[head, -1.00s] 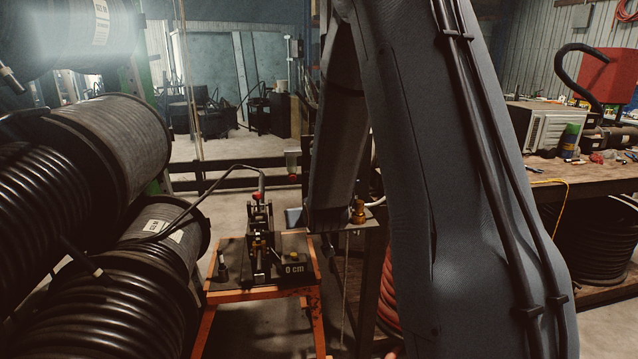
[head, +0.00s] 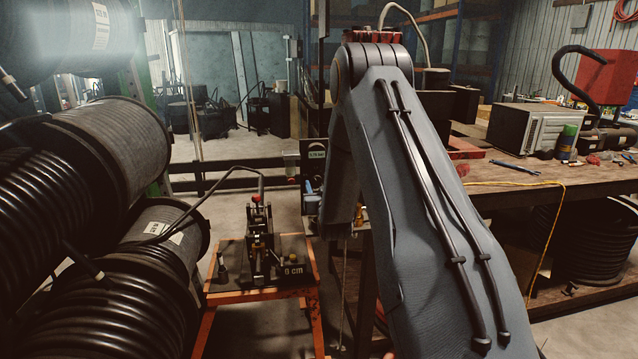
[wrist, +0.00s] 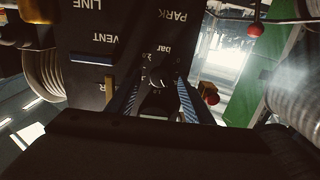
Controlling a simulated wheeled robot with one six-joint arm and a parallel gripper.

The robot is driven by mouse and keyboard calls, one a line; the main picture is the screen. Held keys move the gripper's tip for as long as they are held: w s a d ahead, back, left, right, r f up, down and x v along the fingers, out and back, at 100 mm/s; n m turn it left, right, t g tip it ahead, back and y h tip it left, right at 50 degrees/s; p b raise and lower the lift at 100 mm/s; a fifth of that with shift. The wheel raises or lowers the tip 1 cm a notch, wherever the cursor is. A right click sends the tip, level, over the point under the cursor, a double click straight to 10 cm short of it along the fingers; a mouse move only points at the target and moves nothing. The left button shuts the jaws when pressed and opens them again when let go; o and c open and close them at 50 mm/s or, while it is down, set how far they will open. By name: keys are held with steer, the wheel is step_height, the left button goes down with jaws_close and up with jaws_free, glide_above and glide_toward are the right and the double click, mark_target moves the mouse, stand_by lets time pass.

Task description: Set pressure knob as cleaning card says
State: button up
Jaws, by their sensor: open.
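The pressure knob (wrist: 160,76) is a small dark knob with a pale mark, on a dark panel (wrist: 95,45) in the wrist view. "bar" is printed beside it, upside down. My gripper (wrist: 158,88) is open, its two blue-striped fingers on either side of the knob area. I cannot tell whether they touch the knob. In the head view the dark panel (head: 313,152) stands left of my arm, with a small pale readout too small to read surely. My arm hides the knob in that view. I cannot make out a cleaning card in either view.
The panel also carries the words LINE, VENT and PARK. A red ball-ended lever (wrist: 256,28) is right of it. In the head view, an orange-framed stand (head: 262,293) holds a crimper (head: 262,245). Hose reels (head: 110,150) crowd the left; a workbench (head: 500,170) is at right.

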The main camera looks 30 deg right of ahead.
steer(key=shift+w+d, duration=0.15)
steer(key=shift+w, duration=0.5)
steer(key=c, duration=1)
